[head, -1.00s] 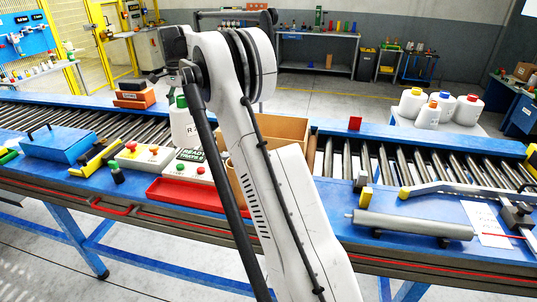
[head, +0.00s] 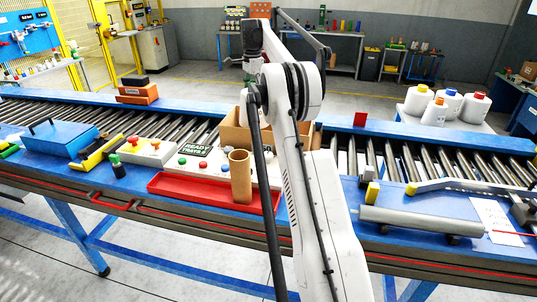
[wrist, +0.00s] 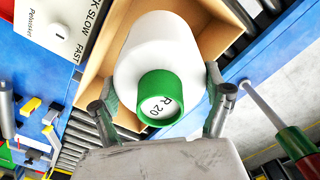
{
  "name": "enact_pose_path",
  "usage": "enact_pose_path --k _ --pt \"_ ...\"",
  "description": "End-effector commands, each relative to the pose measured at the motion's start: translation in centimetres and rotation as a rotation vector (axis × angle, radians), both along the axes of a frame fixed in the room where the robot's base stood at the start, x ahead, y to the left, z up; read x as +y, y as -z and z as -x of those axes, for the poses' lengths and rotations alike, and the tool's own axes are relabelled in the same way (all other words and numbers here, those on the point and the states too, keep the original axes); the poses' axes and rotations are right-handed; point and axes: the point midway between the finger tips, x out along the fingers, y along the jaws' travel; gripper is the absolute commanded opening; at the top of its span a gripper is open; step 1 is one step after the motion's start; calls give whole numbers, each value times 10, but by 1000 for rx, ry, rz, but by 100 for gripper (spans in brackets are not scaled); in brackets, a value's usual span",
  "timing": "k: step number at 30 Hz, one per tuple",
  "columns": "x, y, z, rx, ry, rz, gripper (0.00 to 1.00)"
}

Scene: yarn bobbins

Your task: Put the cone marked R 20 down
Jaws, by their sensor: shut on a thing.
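The white cone with a green top marked R 20 (wrist: 157,50) fills the middle of the wrist view. My gripper (wrist: 163,97) is shut on it, with one finger on each side. Behind the cone lies an open cardboard box (wrist: 97,60), whose walls show on both sides of it. In the head view my arm hides most of the gripper and part of the cone (head: 244,98), which is at the box (head: 230,132). I cannot tell whether the cone touches the box floor.
A brown tube (head: 240,178) stands upright at the red tray (head: 180,188) in front of the box. A button panel (head: 203,164) lies behind the tray. Several other cones (head: 447,103) stand on a white surface at the right. A roller conveyor (head: 190,130) runs behind.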

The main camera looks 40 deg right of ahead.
Motion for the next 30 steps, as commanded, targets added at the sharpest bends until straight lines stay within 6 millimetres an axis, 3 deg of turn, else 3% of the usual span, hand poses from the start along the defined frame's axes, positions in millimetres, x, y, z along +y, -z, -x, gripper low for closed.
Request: enact_pose_path --k 9,18,30 --pt "8 30 -12 0 6 -1 27" --pt "9 72 -13 0 6 -1 27" --pt "9 112 -13 0 5 -1 27"
